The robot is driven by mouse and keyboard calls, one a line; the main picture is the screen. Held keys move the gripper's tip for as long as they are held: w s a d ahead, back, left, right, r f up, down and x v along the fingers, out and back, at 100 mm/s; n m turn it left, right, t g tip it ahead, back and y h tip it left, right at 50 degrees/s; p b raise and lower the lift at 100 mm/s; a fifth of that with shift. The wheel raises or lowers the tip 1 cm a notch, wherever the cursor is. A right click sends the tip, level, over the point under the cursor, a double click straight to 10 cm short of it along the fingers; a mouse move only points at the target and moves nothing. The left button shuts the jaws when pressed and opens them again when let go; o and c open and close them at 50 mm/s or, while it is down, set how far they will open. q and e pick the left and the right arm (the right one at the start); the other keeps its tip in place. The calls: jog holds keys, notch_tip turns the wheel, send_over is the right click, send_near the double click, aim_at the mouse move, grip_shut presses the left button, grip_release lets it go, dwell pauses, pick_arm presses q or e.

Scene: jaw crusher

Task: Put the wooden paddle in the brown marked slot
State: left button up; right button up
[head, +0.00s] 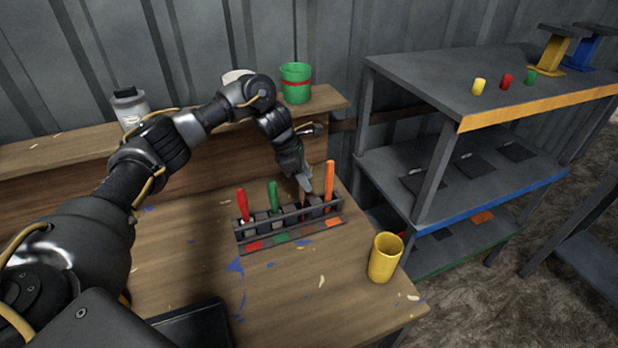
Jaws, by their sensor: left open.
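A dark rack (290,236) stands on the wooden workbench, with red, green, brown and orange marks along its front. The brown mark (307,231) is third from the left. A thin brown upright piece, which looks like the wooden paddle (302,198), stands at that slot, partly hidden by my gripper. My left gripper (306,186) is open, pointing down at the rack right at this piece. I cannot tell whether the fingers touch it. My right gripper is not in view.
Red (243,205), green (273,196) and orange (329,181) handled tools stand in the rack close beside my gripper. A yellow cup (385,257) stands near the bench's right edge. A green can (296,83) and a bottle (130,107) stand on the back ledge. Grey shelving (440,85) stands right.

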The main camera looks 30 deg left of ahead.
pick_arm(q)
jog(key=shift+r, duration=0.1)
jog(key=v, duration=1.2)
jog(key=shift+r, duration=0.15)
